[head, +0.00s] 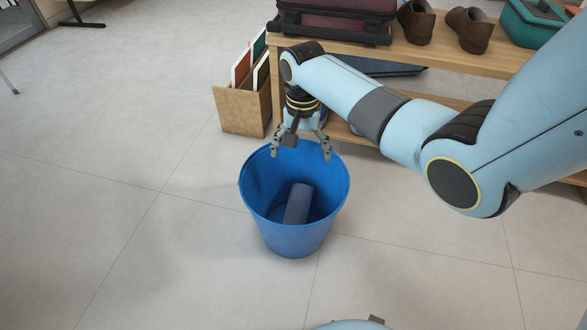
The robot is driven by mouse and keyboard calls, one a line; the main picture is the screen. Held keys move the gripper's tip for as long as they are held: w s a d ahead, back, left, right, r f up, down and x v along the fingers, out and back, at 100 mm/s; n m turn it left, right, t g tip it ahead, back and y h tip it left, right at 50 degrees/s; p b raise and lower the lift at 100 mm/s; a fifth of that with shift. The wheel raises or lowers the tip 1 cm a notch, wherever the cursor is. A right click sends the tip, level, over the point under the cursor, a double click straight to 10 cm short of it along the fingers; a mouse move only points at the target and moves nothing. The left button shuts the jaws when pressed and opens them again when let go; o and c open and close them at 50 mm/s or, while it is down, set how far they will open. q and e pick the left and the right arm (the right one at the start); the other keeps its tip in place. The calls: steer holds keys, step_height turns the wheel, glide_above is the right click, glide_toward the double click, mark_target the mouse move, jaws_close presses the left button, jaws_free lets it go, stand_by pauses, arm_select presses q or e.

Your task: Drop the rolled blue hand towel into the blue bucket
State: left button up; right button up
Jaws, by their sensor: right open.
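The blue bucket (293,241) stands upright on the tiled floor in the middle of the head view. The rolled blue hand towel (298,204) lies inside it, tilted, its lower end hidden by the bucket's front wall. My right gripper (300,152) is open and empty above the bucket's far rim, fingers pointing down. The towel is below the gripper and apart from it. My left gripper is not in view.
A cardboard box (240,111) with upright boards stands behind the bucket. A wooden bench (455,60) at the back holds a suitcase (335,22), brown shoes (470,28) and a teal case (530,24). The floor left of the bucket is clear.

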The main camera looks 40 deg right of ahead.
step_height(320, 180, up, 12)
stand_by(0.4)
